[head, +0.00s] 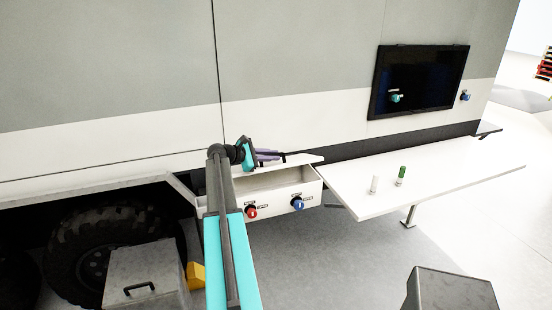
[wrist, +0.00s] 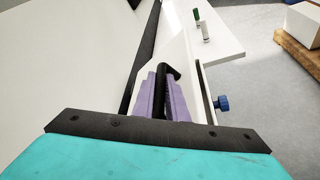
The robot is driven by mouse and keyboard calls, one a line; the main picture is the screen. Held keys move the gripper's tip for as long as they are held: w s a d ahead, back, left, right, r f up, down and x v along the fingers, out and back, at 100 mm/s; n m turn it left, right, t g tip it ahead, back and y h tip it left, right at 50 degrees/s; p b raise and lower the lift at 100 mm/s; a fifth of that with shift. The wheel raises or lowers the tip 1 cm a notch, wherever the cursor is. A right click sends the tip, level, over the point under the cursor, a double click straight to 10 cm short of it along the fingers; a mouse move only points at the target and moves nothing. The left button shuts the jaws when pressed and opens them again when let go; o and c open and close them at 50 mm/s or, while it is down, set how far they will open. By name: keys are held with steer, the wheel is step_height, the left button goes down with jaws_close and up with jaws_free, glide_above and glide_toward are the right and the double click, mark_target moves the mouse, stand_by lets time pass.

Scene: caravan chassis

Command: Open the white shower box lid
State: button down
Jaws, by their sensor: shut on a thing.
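The white shower box (head: 278,207) hangs on the side of the vehicle, with a red and a blue knob on its front. Its white lid (head: 300,161) is tilted up at the back, and part of the open inside (head: 265,181) shows below it. The lid (wrist: 176,52) also shows in the wrist view. My gripper (head: 268,155) has purple fingers and is at the lid's upper side. In the wrist view its fingers (wrist: 163,97) are shut on the lid's black handle (wrist: 172,72).
A white fold-out table (head: 430,178) with a white bottle (head: 374,184) and a green-topped one (head: 400,175) stands right of the box. A grey box (head: 147,275), a yellow block (head: 197,276) and a wheel (head: 85,245) are at left. Floor in front is partly clear.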

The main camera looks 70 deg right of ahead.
steer(key=shift+s, duration=0.1)
steer(key=c, duration=2)
jaws_free()
steer(key=shift+c, duration=0.2)
steer(key=shift+a, duration=0.1)
steer(key=shift+b+v, duration=0.45)
steer(key=shift+v, duration=0.35)
steer(key=b+v, duration=0.4)
steer(key=v, duration=0.7)
steer(key=shift+f, duration=0.1)
steer(key=shift+w+a+r, duration=0.25)
steer(key=shift+w+a, duration=0.15)
steer(key=shift+c, duration=0.4)
